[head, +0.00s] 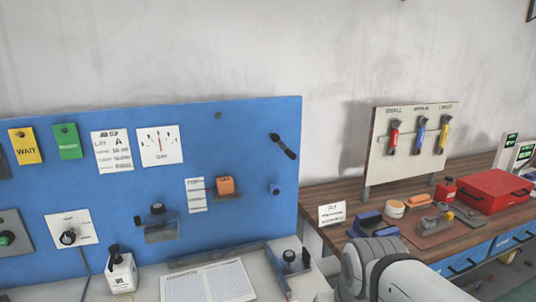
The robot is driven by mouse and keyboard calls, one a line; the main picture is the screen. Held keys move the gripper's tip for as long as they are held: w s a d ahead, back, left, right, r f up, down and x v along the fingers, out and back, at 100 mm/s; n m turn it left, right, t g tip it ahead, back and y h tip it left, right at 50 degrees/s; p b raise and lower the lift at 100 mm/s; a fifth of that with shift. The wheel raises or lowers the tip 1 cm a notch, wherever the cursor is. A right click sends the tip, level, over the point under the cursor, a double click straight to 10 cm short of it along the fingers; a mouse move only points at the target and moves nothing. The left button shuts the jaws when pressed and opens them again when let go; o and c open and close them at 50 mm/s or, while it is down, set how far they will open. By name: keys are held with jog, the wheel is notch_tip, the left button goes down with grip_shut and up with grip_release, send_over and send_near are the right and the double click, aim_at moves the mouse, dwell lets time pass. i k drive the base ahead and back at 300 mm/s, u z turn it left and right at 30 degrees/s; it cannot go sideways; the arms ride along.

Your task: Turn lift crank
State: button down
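A black crank-like handle (283,146) is on the upper right of the blue panel (240,125), slanting down to the right. It looks like the lift crank, but no label on it can be read. A small dark blue knob (274,189) sits below it. A white rounded part of my arm shows at the bottom, right of centre, in front of the wooden bench. My gripper's fingers are not in view, so I cannot see whether it holds anything.
An orange block (226,186) and a dark cylindrical fixture (158,224) are on the panel. A wooden bench (345,190) at right holds a red box (494,190) and several tools.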

aim_at(275, 137)
jog(key=u, duration=0.1)
jog(key=i, duration=1)
jog(key=u, duration=0.05)
